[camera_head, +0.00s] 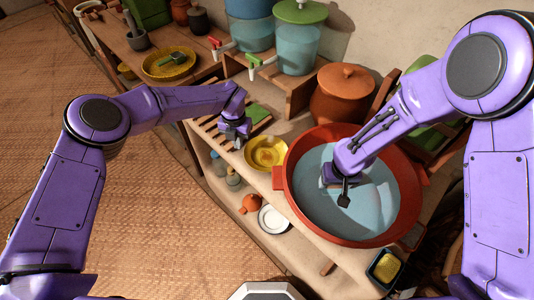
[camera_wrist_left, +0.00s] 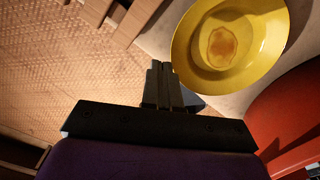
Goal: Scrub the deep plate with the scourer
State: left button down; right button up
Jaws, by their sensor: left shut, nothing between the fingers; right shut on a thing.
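The yellow deep plate (camera_head: 265,152) stands on the counter, left of the red basin. In the left wrist view the plate (camera_wrist_left: 262,40) has a brown stain in its middle. My left gripper (camera_head: 235,138) is shut and empty, just left of the plate; its fingertips (camera_wrist_left: 165,72) point toward the plate's near rim, apart from it. My right gripper (camera_head: 343,192) is over the water in the basin, shut on a small dark thing (camera_head: 344,201). I cannot tell whether that is the scourer, as the gripper hides most of it.
The red basin (camera_head: 297,203) of water fills the counter's right part. A dark box with a yellow sponge (camera_head: 386,266) sits at the front right. A slatted rack (camera_head: 207,128) lies behind my left gripper. A clay pot (camera_head: 340,98) and water dispensers (camera_head: 299,45) stand behind.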

jog(key=shift+f, duration=0.1)
